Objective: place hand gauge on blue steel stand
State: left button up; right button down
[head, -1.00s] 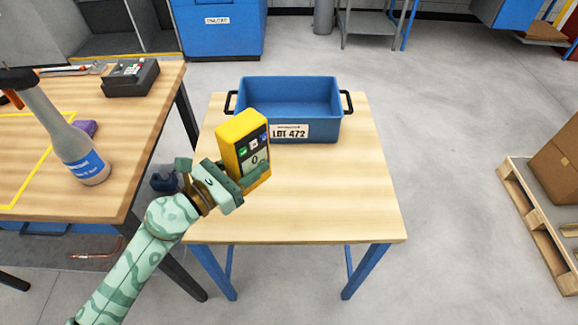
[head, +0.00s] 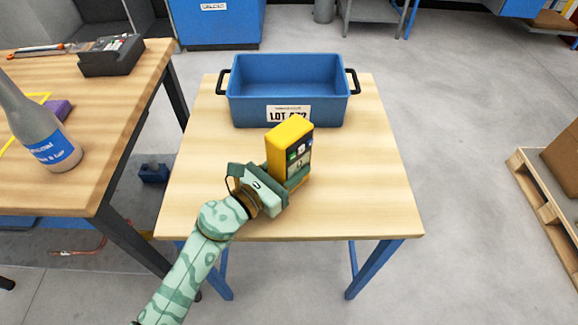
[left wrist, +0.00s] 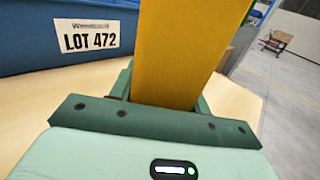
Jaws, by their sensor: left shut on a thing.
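The hand gauge (head: 286,143) is a yellow block with a dark face and small coloured buttons. My left gripper (head: 291,184) is shut on its lower part and holds it upright, slightly tilted, over the stand. In the left wrist view the yellow gauge (left wrist: 185,50) rises between the green fingers (left wrist: 160,95). The blue steel stand has a light wood top (head: 370,170) and blue legs (head: 372,268). I cannot tell whether the gauge touches the top. My right gripper is not in view.
A blue bin (head: 290,90) labelled LOT 472 stands at the back of the stand's top, just behind the gauge. The top's right side is clear.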

pick_arm(q)
jog(key=o, duration=1.4)
jog(key=shift+r, duration=0.1)
jog(key=v, duration=1.2)
